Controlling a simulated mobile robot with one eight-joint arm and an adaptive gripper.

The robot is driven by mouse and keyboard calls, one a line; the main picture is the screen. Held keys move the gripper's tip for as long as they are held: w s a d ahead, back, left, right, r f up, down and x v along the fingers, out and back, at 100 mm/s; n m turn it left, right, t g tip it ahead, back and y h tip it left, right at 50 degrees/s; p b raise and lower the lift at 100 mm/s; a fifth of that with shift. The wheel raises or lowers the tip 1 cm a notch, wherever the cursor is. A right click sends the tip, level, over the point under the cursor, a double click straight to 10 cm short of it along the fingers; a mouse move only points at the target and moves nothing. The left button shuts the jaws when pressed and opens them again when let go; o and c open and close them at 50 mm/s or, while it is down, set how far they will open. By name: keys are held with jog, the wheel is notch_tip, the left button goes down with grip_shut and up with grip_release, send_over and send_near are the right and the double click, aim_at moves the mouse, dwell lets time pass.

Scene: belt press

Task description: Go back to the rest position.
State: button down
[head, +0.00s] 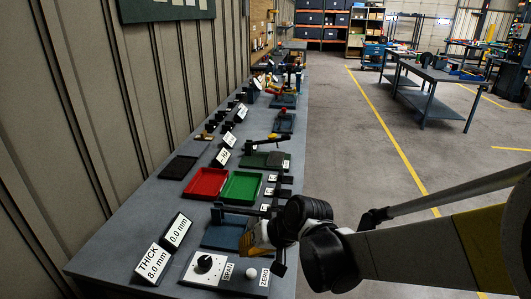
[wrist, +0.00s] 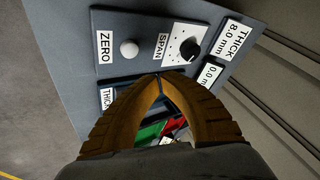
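My gripper (head: 250,240) hangs over the near end of the long bench, beside the panel with the ZERO button and SPAN knob. In the wrist view its two brown fingers (wrist: 158,78) come together at the tips with nothing seen between them. The control panel (head: 215,284) has a black SPAN knob (wrist: 188,49) and a white ZERO button (wrist: 129,48). The fingers appear apart from both. The arm hides part of the bench's right edge in the head view.
Two displays (head: 151,262) read "THICK 8.0 mm" and "0.0 mm". A red tray (head: 205,183), a green tray (head: 241,186) and a black mat (head: 179,167) lie farther along the bench. A wall bounds the left; open floor (head: 350,150) lies right.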

jog(key=s+d+r+m+t+h, duration=0.1)
jog(key=s+d+r+h, duration=0.1)
jog(key=s+d, duration=0.3)
jog(key=s+d+r+t+h, duration=0.1)
jog(key=s+d+r+h, duration=0.1)
jog(key=d, duration=0.9)
jog(key=s+d+r+m+t+h, duration=0.1)
jog(key=s+d+r+h, duration=0.1)
jog(key=s+d+r, duration=0.2)
jog(key=s+d, duration=0.3)
jog(key=d, duration=0.2)
jog(key=shift+s+r+m, duration=0.3)
jog(key=shift+r, duration=0.05)
